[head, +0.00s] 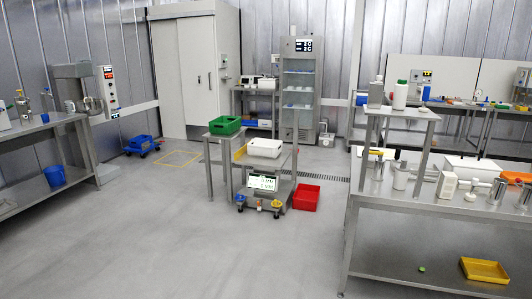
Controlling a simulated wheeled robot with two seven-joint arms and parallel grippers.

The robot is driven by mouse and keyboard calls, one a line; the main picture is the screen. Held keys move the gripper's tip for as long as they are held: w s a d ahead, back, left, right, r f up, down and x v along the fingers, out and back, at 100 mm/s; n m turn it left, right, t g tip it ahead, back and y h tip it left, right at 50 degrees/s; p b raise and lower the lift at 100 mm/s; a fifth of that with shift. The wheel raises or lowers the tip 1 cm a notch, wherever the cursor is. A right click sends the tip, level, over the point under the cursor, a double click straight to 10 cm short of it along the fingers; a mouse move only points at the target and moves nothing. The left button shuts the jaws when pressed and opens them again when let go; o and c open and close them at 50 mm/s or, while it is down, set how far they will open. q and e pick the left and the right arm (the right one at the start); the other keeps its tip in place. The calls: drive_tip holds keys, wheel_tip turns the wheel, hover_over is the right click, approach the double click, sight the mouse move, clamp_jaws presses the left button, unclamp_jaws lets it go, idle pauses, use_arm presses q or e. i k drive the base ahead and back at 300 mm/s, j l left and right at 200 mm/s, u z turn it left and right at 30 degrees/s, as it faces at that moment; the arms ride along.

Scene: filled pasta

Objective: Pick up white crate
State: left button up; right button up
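The white crate (263,153) sits upright on a metal stand with a scale in the middle of the room, some way off from me. Its open top faces up; I cannot tell what is inside. Neither of my grippers is in view, and nothing touches the crate that I can see.
A green crate (224,130) stands on a small table left of the white one. A red crate (305,200) lies on the floor to the right. A long steel bench (420,205) blocks the right side; another bench (40,133) stands left. The floor (170,240) ahead is clear.

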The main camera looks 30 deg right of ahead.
sight(258, 147)
drive_tip(key=i+z, duration=0.1)
drive_tip(key=i, duration=5.5)
drive_tip(key=i+z, duration=0.1)
drive_tip(key=i, duration=0.4)
drive_tip(key=i+z, duration=0.15)
drive_tip(key=i, duration=0.35)
drive_tip(key=i+j+z, duration=0.1)
drive_tip(key=i, duration=0.45)
drive_tip(key=i+j+z, duration=0.1)
drive_tip(key=i, duration=0.4)
drive_tip(key=i+j+z, duration=0.1)
drive_tip(key=i, duration=0.4)
drive_tip(key=i+j+z, duration=0.15)
drive_tip(key=i+j, duration=0.15)
drive_tip(key=i, duration=0.15)
drive_tip(key=i+l+z, duration=0.3)
drive_tip(key=i, duration=0.45)
drive_tip(key=i+z, duration=0.35)
drive_tip(key=i, duration=0.45)
drive_tip(key=i+j+z, duration=0.3)
drive_tip(key=i, duration=0.45)
drive_tip(key=i+l+z, duration=0.15)
drive_tip(key=i+z, duration=0.95)
drive_tip(key=z, duration=0.2)
drive_tip(key=i+j+z, duration=0.3)
drive_tip(key=z, duration=0.15)
drive_tip(key=i, duration=0.05)
